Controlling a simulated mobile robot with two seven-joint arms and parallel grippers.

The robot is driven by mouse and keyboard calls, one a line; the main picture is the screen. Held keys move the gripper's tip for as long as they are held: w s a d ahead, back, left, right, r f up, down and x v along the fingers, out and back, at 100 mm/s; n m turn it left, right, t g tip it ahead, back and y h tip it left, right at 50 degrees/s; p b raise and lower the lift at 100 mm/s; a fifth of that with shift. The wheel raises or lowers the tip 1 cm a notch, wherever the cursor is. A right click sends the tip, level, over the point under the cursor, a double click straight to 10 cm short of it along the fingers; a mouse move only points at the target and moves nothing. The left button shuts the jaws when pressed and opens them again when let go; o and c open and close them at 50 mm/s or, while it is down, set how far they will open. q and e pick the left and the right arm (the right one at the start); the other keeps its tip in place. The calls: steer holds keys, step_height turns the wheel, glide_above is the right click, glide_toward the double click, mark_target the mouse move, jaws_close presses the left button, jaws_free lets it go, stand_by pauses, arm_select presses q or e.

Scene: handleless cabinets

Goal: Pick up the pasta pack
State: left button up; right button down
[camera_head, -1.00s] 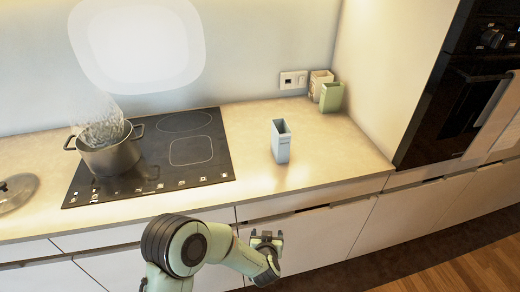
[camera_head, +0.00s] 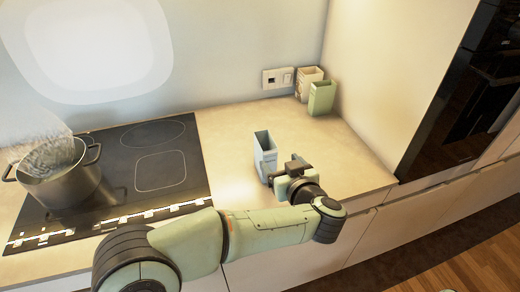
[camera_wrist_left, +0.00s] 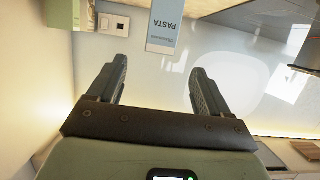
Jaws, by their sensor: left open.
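The pasta pack (camera_head: 264,148) is a small, pale blue-white upright box with an open-looking top. It stands on the counter right of the hob. In the left wrist view the pack (camera_wrist_left: 164,26) shows its blue label reading "PASTA". My left gripper (camera_head: 281,173) is at the near right side of the pack and partly overlaps its lower edge in the head view. In the left wrist view the gripper (camera_wrist_left: 160,68) is open and empty, with the pack beyond its fingertips, roughly in line with the gap. My right gripper is not in view.
A steaming pot (camera_head: 60,180) stands on the black hob (camera_head: 160,170) at the left. The counter around the pack is clear.

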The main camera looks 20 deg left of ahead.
mark_target(261, 139)
arm_select(q)
steer(key=x, duration=1.3)
steer(key=shift+r+b, duration=0.2)
steer(key=shift+b, duration=0.1)
steer(key=c, duration=1.4)
